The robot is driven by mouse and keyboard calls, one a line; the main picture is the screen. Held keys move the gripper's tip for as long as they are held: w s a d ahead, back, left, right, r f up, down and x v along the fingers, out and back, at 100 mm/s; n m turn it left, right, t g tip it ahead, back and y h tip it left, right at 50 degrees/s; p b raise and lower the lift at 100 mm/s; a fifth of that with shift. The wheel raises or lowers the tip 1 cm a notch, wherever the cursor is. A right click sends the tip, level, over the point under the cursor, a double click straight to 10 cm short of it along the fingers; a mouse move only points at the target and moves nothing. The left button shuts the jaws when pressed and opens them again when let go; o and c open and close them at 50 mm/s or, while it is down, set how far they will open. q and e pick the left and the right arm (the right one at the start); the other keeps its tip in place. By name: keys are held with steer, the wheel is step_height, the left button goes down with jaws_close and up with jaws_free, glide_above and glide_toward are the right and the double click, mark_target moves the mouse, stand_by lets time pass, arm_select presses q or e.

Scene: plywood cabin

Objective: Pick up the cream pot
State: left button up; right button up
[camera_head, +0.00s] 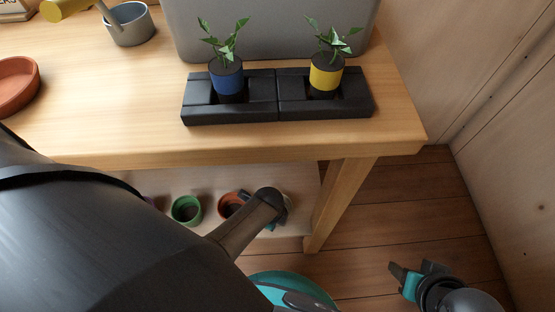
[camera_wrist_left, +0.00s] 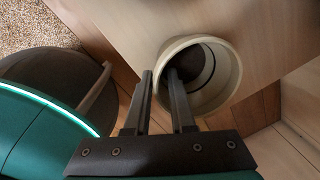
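The cream pot (camera_wrist_left: 237,72) shows in the left wrist view with its round mouth toward the camera and dark inside. My left gripper (camera_wrist_left: 160,76) has one finger inside the mouth and one outside, with the near wall between them. The narrow gap looks closed on that wall. In the head view, my left gripper (camera_head: 272,203) is at the lower shelf under the table, and its arm hides most of the pot there. My right gripper (camera_head: 408,266) is empty, low over the floor at the right, with its fingers seemingly apart.
A green pot (camera_head: 186,209) and a terracotta pot (camera_head: 231,205) stand on the lower shelf (camera_head: 160,183) left of my left gripper. A table leg (camera_head: 337,200) is close on its right. Blue (camera_head: 227,80) and yellow (camera_head: 326,77) plant pots stand in black holders on the tabletop.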

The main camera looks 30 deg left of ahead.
arm_select(q)
jaws_close()
stand_by(1.1)
